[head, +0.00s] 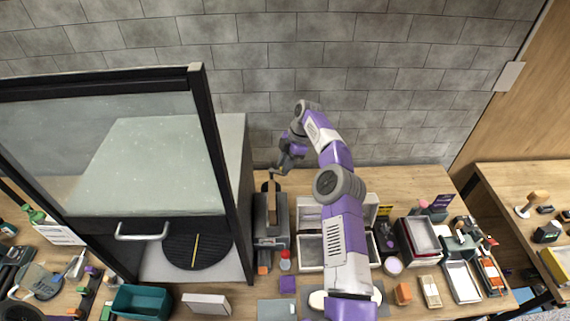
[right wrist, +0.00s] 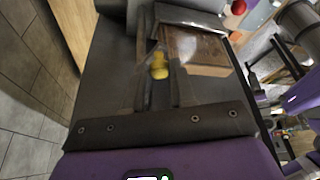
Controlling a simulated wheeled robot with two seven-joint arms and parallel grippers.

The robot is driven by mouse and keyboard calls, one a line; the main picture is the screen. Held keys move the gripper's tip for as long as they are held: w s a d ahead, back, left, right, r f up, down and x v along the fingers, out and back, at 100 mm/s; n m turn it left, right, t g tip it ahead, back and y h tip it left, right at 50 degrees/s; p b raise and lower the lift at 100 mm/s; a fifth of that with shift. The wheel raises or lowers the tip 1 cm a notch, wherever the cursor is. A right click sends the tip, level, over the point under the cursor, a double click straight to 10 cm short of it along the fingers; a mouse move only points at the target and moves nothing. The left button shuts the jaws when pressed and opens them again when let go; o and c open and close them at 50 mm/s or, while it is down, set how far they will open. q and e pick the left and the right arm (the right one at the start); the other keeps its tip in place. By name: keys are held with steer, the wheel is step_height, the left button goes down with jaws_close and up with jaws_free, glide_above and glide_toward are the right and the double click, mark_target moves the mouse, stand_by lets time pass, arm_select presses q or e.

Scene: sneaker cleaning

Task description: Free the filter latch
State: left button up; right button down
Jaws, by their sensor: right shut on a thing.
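A dark grey machine (head: 271,228) stands on the workbench, right of the glass-fronted cabinet. My right arm reaches over the bench, and my right gripper (head: 274,173) is at the machine's back end. In the right wrist view, a small yellow knob (right wrist: 159,66) sits between the two fingers of my right gripper (right wrist: 160,72), which is shut on it. A brown block (right wrist: 198,50) lies beside the right finger. No separate filter latch can be told apart; whether the knob is part of it is unclear. My left gripper is out of view.
The cabinet (head: 209,130) with a black frame rises close to the left of the machine. A red-capped bottle (head: 285,261) stands by its front right. Trays and a sneaker-care clutter fill the bench to the right. A tiled wall (head: 400,85) is behind.

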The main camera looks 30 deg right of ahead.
stand_by(0.3)
steer(key=c, duration=0.9)
jaws_free()
steer(key=shift+c, duration=0.2)
steer(key=shift+s+a+m, duration=0.1)
steer(key=shift+m, duration=0.2)
